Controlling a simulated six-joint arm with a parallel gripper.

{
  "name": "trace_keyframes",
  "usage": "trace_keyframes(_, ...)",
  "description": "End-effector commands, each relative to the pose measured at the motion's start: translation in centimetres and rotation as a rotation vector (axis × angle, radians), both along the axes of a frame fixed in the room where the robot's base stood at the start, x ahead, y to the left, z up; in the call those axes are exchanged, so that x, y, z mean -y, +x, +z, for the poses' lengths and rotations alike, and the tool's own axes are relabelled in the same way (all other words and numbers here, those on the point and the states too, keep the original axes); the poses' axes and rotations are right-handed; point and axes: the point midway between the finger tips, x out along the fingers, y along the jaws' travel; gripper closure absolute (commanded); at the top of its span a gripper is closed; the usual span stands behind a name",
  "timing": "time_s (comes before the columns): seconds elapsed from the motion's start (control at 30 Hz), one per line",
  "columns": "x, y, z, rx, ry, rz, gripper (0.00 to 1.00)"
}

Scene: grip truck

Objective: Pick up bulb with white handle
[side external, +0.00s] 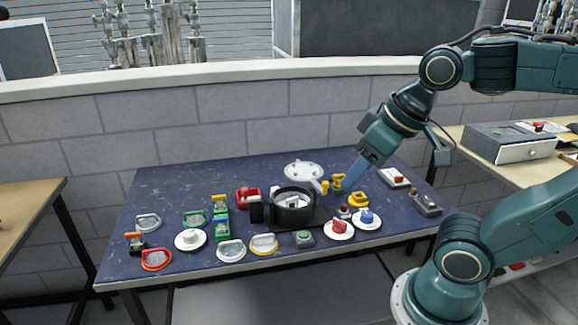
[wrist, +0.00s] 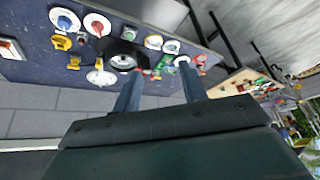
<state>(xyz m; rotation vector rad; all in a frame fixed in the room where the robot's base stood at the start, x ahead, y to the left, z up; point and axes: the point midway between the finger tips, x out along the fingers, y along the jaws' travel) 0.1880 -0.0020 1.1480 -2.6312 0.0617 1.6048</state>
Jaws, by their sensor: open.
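A white round disc with a white knob on top (side external: 190,239) lies at the front left of the blue table; I take it as the white-handled piece, but cannot tell whether it is a bulb. It appears small in the wrist view (wrist: 181,61), near the right finger. My gripper (side external: 358,172) is above the back right part of the table, well to the right of that disc. In the wrist view its two fingers (wrist: 158,88) are apart, with nothing between them. Similar white discs carry a red knob (side external: 339,228) and a blue knob (side external: 367,217).
A black pot (side external: 292,212) stands mid-table, with a white lid-like piece (side external: 303,171) behind it. Yellow pieces (side external: 337,184) stand near my gripper. Several coloured clamp-like handles (side external: 156,260) lie at the front left. The table's back left (side external: 190,183) is clear.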

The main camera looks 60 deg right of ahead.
Motion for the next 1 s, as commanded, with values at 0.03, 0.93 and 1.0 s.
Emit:
trace_keyframes(0.03, 0.2, 0.5, 0.1, -0.011, 0.014, -0.031, 0.57)
trace_keyframes(0.93, 8.3, 15.7, -2.1, -0.225, 0.396, -1.027, 0.57)
trace_keyframes(1.0, 9.4, 16.7, -2.9, -0.241, 0.422, -1.111, 0.57)
